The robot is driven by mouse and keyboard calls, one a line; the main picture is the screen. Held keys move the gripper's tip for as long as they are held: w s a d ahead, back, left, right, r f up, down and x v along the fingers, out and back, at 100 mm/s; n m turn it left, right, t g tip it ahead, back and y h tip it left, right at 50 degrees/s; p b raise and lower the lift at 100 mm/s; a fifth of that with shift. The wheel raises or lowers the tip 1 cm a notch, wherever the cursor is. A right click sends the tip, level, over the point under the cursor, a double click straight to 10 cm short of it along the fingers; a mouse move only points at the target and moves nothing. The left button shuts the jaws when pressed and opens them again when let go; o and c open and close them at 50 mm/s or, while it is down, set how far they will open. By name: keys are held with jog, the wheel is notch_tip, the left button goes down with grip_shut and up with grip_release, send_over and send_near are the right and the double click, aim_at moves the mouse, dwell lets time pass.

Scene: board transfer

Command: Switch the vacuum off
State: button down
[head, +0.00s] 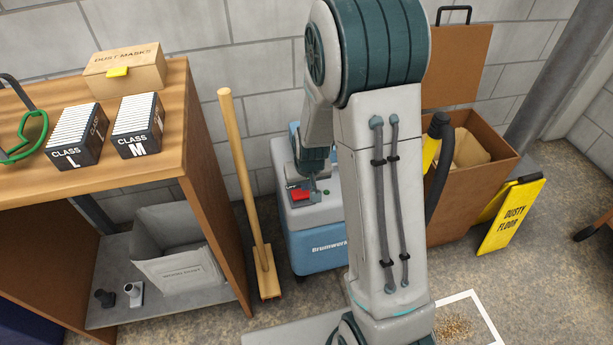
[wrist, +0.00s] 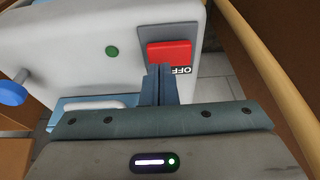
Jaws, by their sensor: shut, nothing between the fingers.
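The vacuum (head: 318,248) is a grey and blue box standing on the floor, partly hidden behind my arm. Its red switch (head: 300,194) is on the top panel, beside a small green light (head: 326,192). In the wrist view the red switch (wrist: 170,53) lies just beyond my fingertips, with an upside-down "OFF" label next to it. The green light (wrist: 112,51) is to its left. My gripper (head: 313,198) is shut and empty, with its tips (wrist: 160,70) at the near edge of the switch. I cannot tell whether they touch it.
A brown bin (head: 480,190) and a yellow "Dusty floor" sign (head: 512,216) stand to the right. A dust patch (head: 455,327) lies on the floor in front.

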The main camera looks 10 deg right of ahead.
jog(key=shift+f, duration=0.6)
jog(key=shift+d+f+b, duration=0.15)
jog(key=shift+f+b, duration=0.15)
jog(key=shift+b, duration=0.15)
jog(key=shift+r, duration=0.1)
jog(key=shift+a, duration=0.2)
jog(key=shift+a+r+p, duration=0.15)
jog(key=shift+a+p, duration=0.35)
jog(key=shift+a, duration=0.15)
jog(key=shift+r, duration=0.1)
